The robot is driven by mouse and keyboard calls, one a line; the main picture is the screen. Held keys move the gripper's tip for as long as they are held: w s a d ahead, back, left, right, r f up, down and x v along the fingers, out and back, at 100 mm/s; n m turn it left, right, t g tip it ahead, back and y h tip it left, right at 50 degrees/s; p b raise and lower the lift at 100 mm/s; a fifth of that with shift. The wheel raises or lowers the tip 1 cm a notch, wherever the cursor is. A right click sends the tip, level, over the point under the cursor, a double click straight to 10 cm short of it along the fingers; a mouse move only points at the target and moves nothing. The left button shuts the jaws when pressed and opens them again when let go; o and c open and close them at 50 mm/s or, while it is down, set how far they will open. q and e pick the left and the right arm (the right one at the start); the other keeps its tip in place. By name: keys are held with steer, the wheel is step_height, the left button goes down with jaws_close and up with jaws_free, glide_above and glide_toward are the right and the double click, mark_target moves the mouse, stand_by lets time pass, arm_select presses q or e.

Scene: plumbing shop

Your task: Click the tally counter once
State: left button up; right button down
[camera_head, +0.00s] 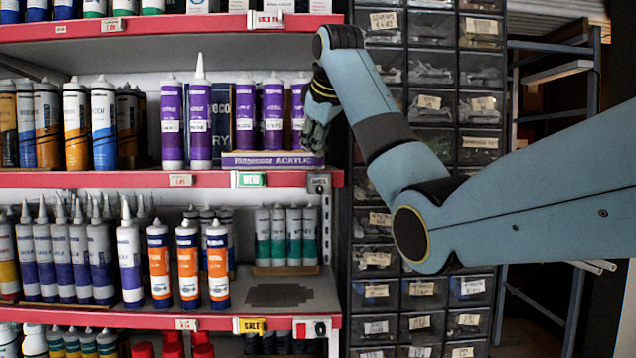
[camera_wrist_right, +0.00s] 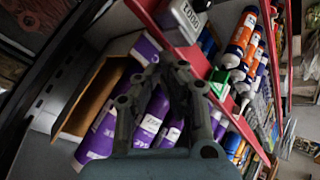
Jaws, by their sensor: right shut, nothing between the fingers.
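The tally counter is a small grey box (camera_head: 318,183) on the red shelf edge at the right end of the middle shelf. It also shows near the top of the right wrist view as a grey box with a pale digit window (camera_wrist_right: 188,18); its upper part is cut off by the picture edge. My right gripper (camera_head: 317,135) is above the counter in the head view, in front of the purple cartridges, and apart from it. In the right wrist view its dark fingers (camera_wrist_right: 168,68) are shut and empty. My left gripper is not in view.
A green tag (camera_head: 248,180) sits left of the counter. A red-and-white device (camera_head: 312,328) is on the lower shelf edge. Drawers (camera_head: 430,105) stand at right.

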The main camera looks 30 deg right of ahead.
step_height(320, 180, up, 6)
stand_by(0.6)
steer(key=shift+f, duration=0.1)
stand_by(0.7)
